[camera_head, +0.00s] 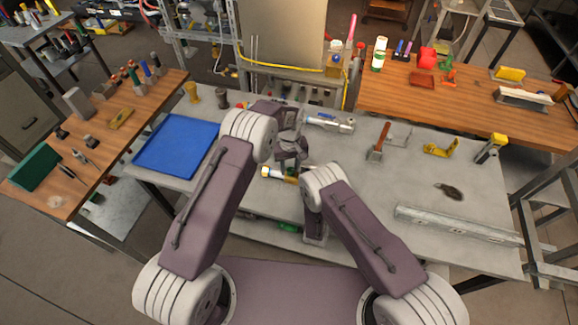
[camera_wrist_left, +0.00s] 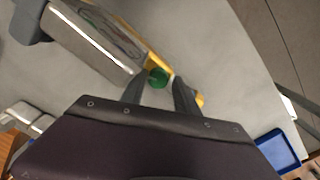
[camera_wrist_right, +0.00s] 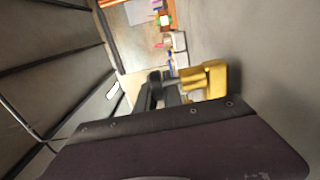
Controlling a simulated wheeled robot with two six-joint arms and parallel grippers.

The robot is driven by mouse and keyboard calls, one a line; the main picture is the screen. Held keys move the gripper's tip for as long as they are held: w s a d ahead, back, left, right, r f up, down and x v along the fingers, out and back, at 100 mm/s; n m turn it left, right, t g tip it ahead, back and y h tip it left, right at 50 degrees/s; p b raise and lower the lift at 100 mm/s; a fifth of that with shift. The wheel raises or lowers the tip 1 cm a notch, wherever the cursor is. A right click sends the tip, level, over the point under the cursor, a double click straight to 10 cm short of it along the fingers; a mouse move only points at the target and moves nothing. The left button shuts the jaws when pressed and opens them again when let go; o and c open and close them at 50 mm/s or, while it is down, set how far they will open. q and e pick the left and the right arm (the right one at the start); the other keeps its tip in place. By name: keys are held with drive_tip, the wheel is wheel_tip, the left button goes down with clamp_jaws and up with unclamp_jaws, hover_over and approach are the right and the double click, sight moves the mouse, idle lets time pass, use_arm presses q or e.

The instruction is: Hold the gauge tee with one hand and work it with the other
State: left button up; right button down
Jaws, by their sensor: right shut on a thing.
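The gauge tee (camera_head: 272,172), white at one end and brass beside it, shows at the table's middle front in the head view, partly hidden by my arms. In the right wrist view its brass body (camera_wrist_right: 207,77) is at the fingertips of my right gripper (camera_wrist_right: 165,90), which is shut on it. My left gripper (camera_head: 288,160) is above and beside the tee. In the left wrist view my left gripper (camera_wrist_left: 160,92) has its fingers apart, with a small green round part (camera_wrist_left: 158,78) and a strip of yellow between and beyond them. I cannot tell whether they touch it.
A blue tray (camera_head: 177,146) lies on the grey table at left. A wood-handled brush (camera_head: 378,141), a yellow bracket (camera_head: 441,150) and a long metal channel (camera_head: 458,226) lie at right. A tall grey heater panel (camera_head: 283,32) stands behind.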

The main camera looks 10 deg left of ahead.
use_arm(q)
drive_tip(key=n, duration=0.3)
drive_tip(key=shift+d, duration=0.1)
drive_tip(key=shift+r+n, duration=0.35)
drive_tip(key=shift+n, duration=0.55)
wheel_tip(320, 180, up, 10)
drive_tip(key=r, duration=0.1)
drive_tip(key=n+g+h, duration=0.2)
drive_tip(key=g+h, duration=0.1)
drive_tip(key=h, duration=0.1)
approach(290, 169)
drive_tip(key=s, duration=0.1)
drive_tip(key=x, duration=0.8)
drive_tip(key=shift+w+d+f, duration=0.15)
drive_tip(key=shift+f, duration=0.1)
drive_tip(key=shift+w+r+n+t, duration=0.1)
drive_tip(key=shift+n+t, duration=0.2)
drive_tip(key=shift+n, duration=0.2)
drive_tip(key=n+t, duration=0.1)
drive_tip(key=n, duration=0.4)
drive_tip(key=n+t, duration=0.2)
drive_tip(key=n, duration=0.1)
drive_tip(key=shift+s+n, duration=0.3)
drive_tip(key=v, duration=1.2)
drive_tip(key=shift+s+a, duration=0.2)
drive_tip(key=shift+a, duration=0.05)
